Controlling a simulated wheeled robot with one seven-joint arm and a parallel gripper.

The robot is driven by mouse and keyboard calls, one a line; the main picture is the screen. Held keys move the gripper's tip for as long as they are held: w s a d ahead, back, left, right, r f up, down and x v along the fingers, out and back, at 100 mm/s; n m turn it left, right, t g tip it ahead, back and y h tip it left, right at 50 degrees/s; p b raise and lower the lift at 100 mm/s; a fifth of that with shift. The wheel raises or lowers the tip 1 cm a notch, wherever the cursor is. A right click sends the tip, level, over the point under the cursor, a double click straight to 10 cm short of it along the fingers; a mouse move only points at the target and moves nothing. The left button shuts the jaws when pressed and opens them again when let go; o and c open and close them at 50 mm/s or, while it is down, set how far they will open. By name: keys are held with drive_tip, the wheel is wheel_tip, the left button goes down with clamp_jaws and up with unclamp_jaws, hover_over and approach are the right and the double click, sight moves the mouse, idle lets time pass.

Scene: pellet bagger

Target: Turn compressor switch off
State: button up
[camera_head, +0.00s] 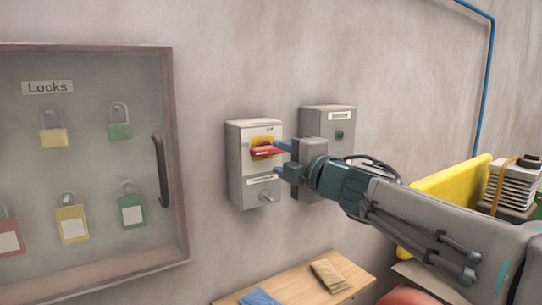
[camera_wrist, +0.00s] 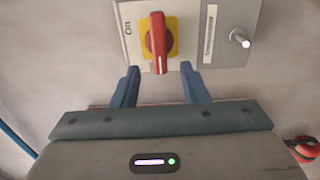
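The compressor switch is a red handle (camera_head: 266,152) on a yellow plate, on a grey wall box (camera_head: 236,178). In the wrist view the red handle (camera_wrist: 158,45) points down the picture, with the word "On" to its left. In the head view the handle lies roughly level. My gripper (camera_head: 278,159) is at the box's right front, one blue finger above the other. In the wrist view my gripper (camera_wrist: 162,78) is open and empty. The handle's lower end appears between the fingertips, with a gap on each side; depth is hard to judge.
A small metal knob (camera_head: 267,197) sits below on the same box. A second grey box (camera_head: 330,122) with a green button stands close behind my gripper. A lock cabinet (camera_head: 180,150) hangs at the left.

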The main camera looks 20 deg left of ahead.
drive_tip(key=v, duration=0.8)
drive_tip(key=shift+d, duration=0.1)
drive_tip(key=w+d+f+m+t+h+p, duration=0.1)
drive_tip(key=d+f+m+h, duration=0.5)
drive_tip(key=d+m, duration=0.3)
drive_tip(key=w+d+f+m+t+h, duration=0.1)
drive_tip(key=w+d+f+m+h, duration=0.1)
drive_tip(key=d+f+m+h, duration=0.55)
drive_tip(key=s+d+f+m+g+h, duration=0.2)
drive_tip(key=s+d+f+m+g, duration=0.4)
drive_tip(key=s+d+f+m, duration=0.3)
drive_tip(key=s+a+f+m+g+y+p, duration=0.1)
drive_tip(key=s+f+g, duration=0.3)
drive_tip(key=s+f, duration=0.4)
drive_tip(key=s+m, duration=0.1)
drive_tip(key=s, duration=0.1)
drive_tip(key=shift+s+a+m+g+y, duration=0.3)
drive_tip(key=shift+a+m+g+y, duration=0.05)
drive_tip(key=shift+a+g, duration=0.05)
